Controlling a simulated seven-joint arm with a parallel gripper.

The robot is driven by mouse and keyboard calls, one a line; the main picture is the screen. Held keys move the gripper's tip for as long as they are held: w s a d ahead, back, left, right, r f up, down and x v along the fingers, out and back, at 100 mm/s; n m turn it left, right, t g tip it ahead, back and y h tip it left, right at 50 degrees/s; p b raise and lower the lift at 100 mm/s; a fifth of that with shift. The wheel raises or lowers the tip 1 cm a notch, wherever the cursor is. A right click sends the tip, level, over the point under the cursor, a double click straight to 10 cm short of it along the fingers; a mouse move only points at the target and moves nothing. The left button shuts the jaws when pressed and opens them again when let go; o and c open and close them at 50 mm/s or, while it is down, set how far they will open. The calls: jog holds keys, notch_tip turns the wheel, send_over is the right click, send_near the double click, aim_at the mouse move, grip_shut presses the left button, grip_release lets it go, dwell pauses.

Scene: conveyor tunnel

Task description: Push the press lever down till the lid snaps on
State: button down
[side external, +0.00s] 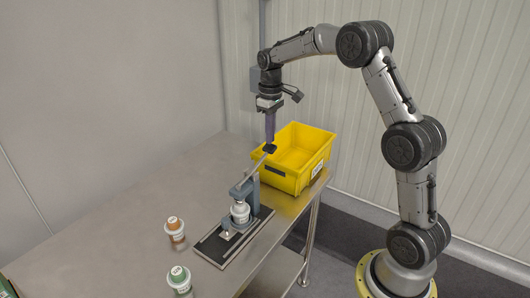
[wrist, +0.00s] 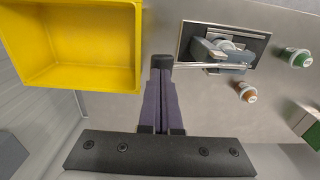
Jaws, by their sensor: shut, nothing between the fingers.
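The press (side external: 240,200) stands on a dark base plate (side external: 212,246) on the metal table. Its lever (side external: 258,165) slants up toward the yellow bin and ends in a black knob (side external: 269,149). A white jar (side external: 240,212) stands in the press; its top is partly hidden. My gripper (side external: 270,140) is shut and points down with its purple fingers at the knob. In the wrist view the fingertips (wrist: 161,74) lie over or against the knob (wrist: 161,61); contact is unclear. The press (wrist: 224,47) also shows there, with the lever running left to the knob.
An empty yellow bin (side external: 317,170) stands at the table's right edge, close behind the knob. A jar with an orange lid (side external: 174,225) and one with a green lid (side external: 179,275) stand left of the press. The table (side external: 120,215) is clear at the left.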

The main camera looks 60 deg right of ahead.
aim_at(270, 146)
jog(key=shift+r, duration=2.75)
jog(key=shift+a, duration=0.1)
jog(key=s+a+r+n+t, duration=0.2)
jog(key=s+a+r+t, duration=0.2)
jog(key=s+a+r, duration=0.9)
jog(key=s+a+f+m, duration=0.1)
jog(key=s+a+f, duration=0.1)
jog(key=s+f, duration=0.3)
jog(key=s+a+f+m+t, duration=0.1)
jog(key=s+f, duration=0.4)
jog(key=s, duration=0.5)
jog(key=shift+a+f+t, duration=0.3)
jog(key=shift+a, duration=0.4)
